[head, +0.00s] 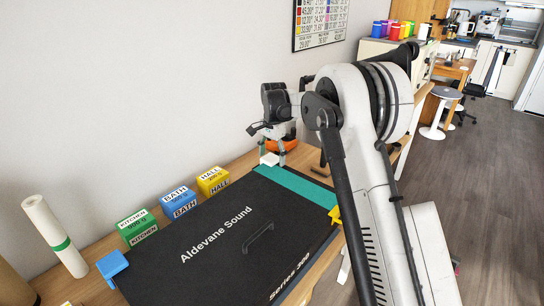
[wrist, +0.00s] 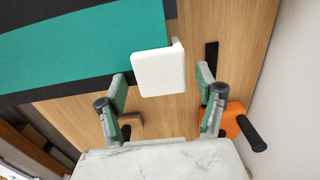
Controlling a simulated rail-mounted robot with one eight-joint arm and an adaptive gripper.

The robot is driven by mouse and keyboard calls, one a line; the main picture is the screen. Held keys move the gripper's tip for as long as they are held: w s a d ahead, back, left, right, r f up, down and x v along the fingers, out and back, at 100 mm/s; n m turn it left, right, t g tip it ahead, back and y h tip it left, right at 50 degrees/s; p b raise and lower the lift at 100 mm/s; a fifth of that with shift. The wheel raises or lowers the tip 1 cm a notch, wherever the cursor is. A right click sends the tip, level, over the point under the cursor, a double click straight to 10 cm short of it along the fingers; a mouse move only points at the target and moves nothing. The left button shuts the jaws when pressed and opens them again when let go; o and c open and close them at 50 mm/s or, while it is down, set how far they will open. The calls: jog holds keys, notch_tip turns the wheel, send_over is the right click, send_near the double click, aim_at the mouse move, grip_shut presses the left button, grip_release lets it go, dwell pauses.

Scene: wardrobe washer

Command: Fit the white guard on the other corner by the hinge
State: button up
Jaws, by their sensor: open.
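A black panel (head: 200,250) lettered "Aldevane Sound" lies flat on the wooden bench, with a teal band (head: 300,193) along its far end. The white guard (wrist: 158,75) covers the panel's corner at the teal end. It also shows in the head view (head: 268,159). I cannot tell whether it is fully seated. My gripper (wrist: 163,88) is open, its green-padded fingers spread to either side of the guard and apart from it. In the head view my gripper (head: 277,153) is above that corner. A blue guard (head: 112,265) and a yellow guard (head: 335,215) are at other corners. I cannot make out a hinge.
Green (head: 137,227), blue (head: 179,202) and yellow (head: 213,181) labelled boxes stand between panel and wall. An orange object with a black handle (wrist: 236,121) is beside my right finger. A white roll (head: 52,234) stands at left. A black handle (head: 258,238) rises from the panel.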

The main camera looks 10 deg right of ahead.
aim_at(273, 158)
notch_tip(273, 158, up, 12)
jog(key=shift+s+d, duration=0.15)
dwell(0.5)
jog(key=s+d+r+n+t, duration=0.25)
jog(key=s+r, duration=0.35)
jog(key=s, duration=0.6)
jog(key=s+d+r+n+t, duration=0.1)
jog(key=s+d+r+n, duration=0.3)
jog(key=s, duration=0.8)
jog(key=s+f+n+t, duration=0.1)
jog(key=s+f, duration=0.3)
jog(key=s, duration=0.8)
jog(key=s+f+n+t, duration=0.2)
jog(key=s+f, duration=0.3)
jog(key=s, duration=0.7)
jog(key=shift+d, duration=0.15)
